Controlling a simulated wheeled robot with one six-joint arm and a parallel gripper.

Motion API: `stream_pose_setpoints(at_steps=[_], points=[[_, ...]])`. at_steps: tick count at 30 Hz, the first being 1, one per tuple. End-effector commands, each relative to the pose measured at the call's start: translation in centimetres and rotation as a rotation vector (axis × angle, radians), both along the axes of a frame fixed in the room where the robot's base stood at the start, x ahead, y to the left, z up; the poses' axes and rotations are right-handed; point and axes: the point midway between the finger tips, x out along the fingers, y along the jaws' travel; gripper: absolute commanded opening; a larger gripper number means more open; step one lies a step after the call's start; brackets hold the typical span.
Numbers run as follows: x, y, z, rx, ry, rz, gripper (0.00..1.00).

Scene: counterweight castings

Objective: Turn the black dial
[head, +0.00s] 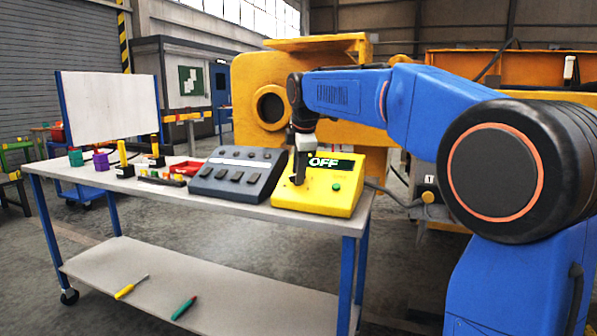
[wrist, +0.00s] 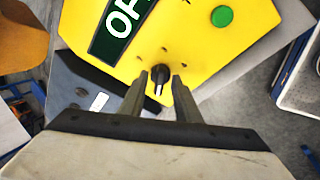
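The black dial (wrist: 159,76) sits on the sloped face of the yellow control box (head: 318,206), and a pale mark shows on it in the wrist view. The box also carries a dark display reading "OFF" (head: 323,162) and a green button (head: 337,187). My gripper (wrist: 162,82) is open, with its two fingertips apart on either side of the dial. Gaps show between the fingers and the dial, so it does not look gripped. In the head view my gripper (head: 299,180) points down at the box and hides the dial.
A grey panel with dark keys (head: 238,172) stands left of the box on the table (head: 130,185). A red tray (head: 187,168), a teal block (head: 76,157), a purple block (head: 101,161) and yellow-handled items lie further left. Two tools lie on the lower shelf (head: 225,300).

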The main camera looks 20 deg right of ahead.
Motion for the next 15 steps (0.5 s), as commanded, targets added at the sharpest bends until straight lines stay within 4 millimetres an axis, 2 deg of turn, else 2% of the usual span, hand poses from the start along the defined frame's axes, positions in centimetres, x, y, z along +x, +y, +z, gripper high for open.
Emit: stream_pose_setpoints(at_steps=[7,11,15], points=[[0.03,0.0,-0.05,0.0,0.0,0.0,0.3],[0.01,0.0,-0.05,0.0,0.0,0.0,0.03],[0.01,0.0,-0.04,0.0,0.0,-0.001,0.03]])
